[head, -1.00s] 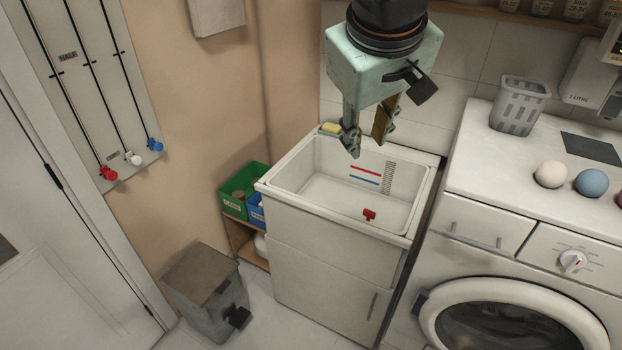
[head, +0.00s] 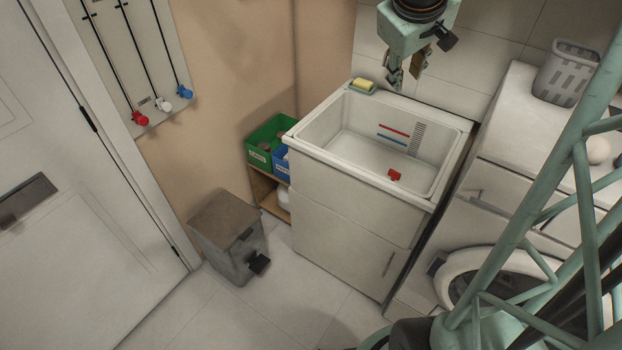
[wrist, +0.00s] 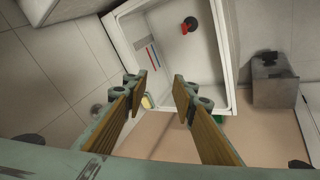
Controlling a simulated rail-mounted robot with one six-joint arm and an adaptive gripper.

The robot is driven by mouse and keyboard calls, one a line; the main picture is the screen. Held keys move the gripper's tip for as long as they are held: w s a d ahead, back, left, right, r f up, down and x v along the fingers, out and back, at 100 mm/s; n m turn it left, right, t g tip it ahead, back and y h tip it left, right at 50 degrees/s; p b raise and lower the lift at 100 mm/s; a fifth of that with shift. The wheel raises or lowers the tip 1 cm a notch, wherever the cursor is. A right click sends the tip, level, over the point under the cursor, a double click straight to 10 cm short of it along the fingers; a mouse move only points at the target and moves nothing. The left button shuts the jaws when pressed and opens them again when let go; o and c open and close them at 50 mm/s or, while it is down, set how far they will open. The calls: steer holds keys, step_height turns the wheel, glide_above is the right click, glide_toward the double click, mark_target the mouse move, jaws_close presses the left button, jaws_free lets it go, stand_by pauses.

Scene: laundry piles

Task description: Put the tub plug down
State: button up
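The tub plug appears to be the red, T-shaped piece (head: 394,174) on the floor of the white tub (head: 318,130). In the wrist view the red piece (wrist: 185,28) shows with a dark round part beside it. My gripper (head: 407,73) is above the back edge of the tub, well clear of the plug. In the wrist view my gripper (wrist: 158,80) is open, with its two fingers apart and nothing between them.
A yellow sponge (head: 362,84) sits on the tub's back left corner. Green (head: 259,155) and blue (head: 281,162) boxes stand on a low shelf left of the tub. A grey pedal bin (head: 225,235) stands on the floor. The washing machine (head: 514,145) is to the right.

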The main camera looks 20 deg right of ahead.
steer(key=w+d+f+n, duration=0.1)
steer(key=w+d+f, duration=0.5)
steer(key=d+f, duration=0.15)
steer(key=n+y+p, duration=0.2)
steer(key=y, duration=0.2)
glide_above(396, 172)
steer(key=w+d, duration=0.2)
steer(key=w, duration=0.1)
step_height(396, 172, down, 22)
steer(key=r, duration=0.1)
steer(key=s+f, duration=0.1)
steer(key=f, duration=0.2)
steer(key=s+f+y, duration=0.1)
steer(key=f, duration=0.2)
steer(key=s+a+f+n+y, duration=0.1)
steer(key=s+f, duration=0.1)
steer(key=f, duration=0.2)
steer(key=shift+g, duration=0.4)
steer(key=shift+s+a+f+y, duration=0.15)
steer(key=shift+s+f+y, duration=0.05)
steer(key=shift+f+y, duration=0.25)
steer(key=shift+f, duration=0.2)
steer(key=shift+b+x, duration=1.15)
steer(key=shift+x, duration=1.25)
steer(key=shift+c, duration=0.7)
jaws_close()
